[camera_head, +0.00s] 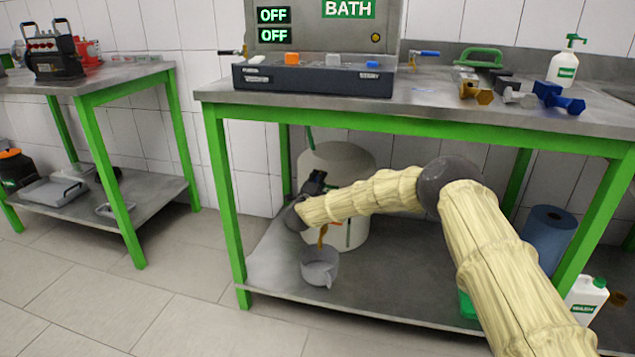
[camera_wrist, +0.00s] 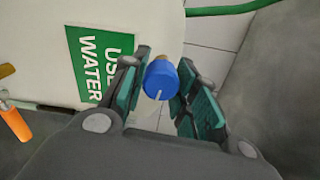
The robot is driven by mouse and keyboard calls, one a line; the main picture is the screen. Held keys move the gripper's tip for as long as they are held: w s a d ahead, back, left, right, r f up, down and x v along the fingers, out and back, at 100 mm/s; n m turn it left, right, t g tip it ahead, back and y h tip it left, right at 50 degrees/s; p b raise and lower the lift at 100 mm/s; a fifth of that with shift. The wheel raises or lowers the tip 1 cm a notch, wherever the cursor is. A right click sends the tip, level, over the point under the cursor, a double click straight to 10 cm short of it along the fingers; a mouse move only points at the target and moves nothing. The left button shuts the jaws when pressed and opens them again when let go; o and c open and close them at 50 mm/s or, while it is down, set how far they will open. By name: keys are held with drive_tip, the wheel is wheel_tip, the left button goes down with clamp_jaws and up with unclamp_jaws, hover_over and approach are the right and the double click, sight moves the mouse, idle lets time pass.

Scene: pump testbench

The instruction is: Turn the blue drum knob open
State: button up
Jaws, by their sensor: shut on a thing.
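The blue drum knob (camera_wrist: 161,80) shows in the wrist view as a round blue cap with a pale line on its face. A brass-coloured fitting shows behind it. It sits between the fingers of my gripper (camera_wrist: 160,90), which is shut on it. The white drum (camera_head: 338,165) stands on the lower shelf in the head view. Its pale wall (camera_wrist: 115,30) with a green label fills the upper left of the wrist view. In the head view my gripper (camera_head: 316,184) is in front of the drum, and the knob is hidden.
A grey jug (camera_head: 320,268) stands on the lower shelf (camera_head: 400,290) below my gripper. An orange handle (camera_wrist: 17,122) shows at the left of the wrist view. A green bench frame (camera_head: 222,190) and the tabletop above bound the space. A blue roll (camera_head: 549,238) stands at the right.

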drive_tip(key=shift+f+m+b, duration=0.15)
drive_tip(key=shift+m+b, duration=0.1)
drive_tip(key=shift+m, duration=0.85)
drive_tip(key=shift+f+m+b, duration=0.1)
drive_tip(key=shift+m+b, duration=0.1)
drive_tip(key=shift+m, duration=0.9)
drive_tip(key=o, duration=1)
drive_tip(key=shift+r, duration=0.1)
drive_tip(key=v, duration=1.2)
